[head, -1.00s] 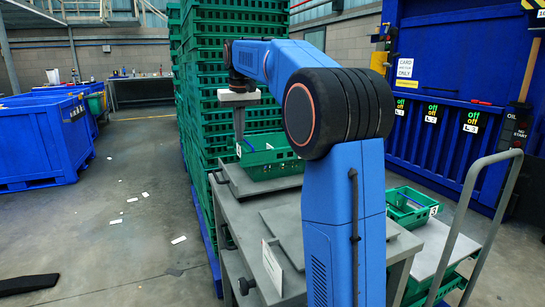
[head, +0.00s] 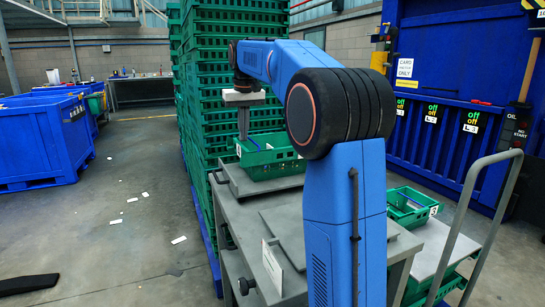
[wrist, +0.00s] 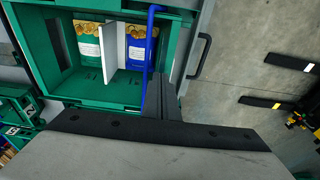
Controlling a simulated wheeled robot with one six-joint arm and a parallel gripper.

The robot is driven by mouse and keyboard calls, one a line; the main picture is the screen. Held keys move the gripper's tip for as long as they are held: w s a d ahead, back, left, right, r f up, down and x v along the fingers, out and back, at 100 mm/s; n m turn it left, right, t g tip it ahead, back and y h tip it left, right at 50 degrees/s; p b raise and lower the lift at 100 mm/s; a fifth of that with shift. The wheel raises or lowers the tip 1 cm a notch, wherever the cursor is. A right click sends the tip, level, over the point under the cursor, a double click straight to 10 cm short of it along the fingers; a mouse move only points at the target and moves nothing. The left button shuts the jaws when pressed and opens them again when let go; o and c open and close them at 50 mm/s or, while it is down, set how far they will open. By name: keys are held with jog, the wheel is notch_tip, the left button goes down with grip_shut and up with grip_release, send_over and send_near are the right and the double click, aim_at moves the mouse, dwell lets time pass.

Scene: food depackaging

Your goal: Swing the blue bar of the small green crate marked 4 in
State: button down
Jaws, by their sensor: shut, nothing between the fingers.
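The small green crate (head: 275,163) stands on the grey bench in the head view; its number is not legible. In the wrist view the crate (wrist: 110,95) holds a green-labelled pouch (wrist: 89,48) and a blue-labelled pouch (wrist: 136,55), with a white divider (wrist: 110,48) between them. The blue bar (wrist: 151,45) runs along the crate's right side, inside the rim and over the edge of the blue-labelled pouch. My gripper (wrist: 165,85) is shut and empty, right beside the bar's near end; I cannot tell whether they touch. In the head view my gripper (head: 243,135) is at the crate's left end.
A tall stack of green crates (head: 230,75) stands behind the bench (head: 285,215). Another small green crate (head: 408,215), with a blue bar, sits on a trolley (head: 440,245) at the right. Blue bins (head: 40,145) stand at the left. White scraps lie on the open floor.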

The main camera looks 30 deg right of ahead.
dwell(0.5)
notch_tip(320, 180, up, 8)
jog(key=a, duration=0.1)
dwell(0.8)
jog(key=shift+w, duration=0.1)
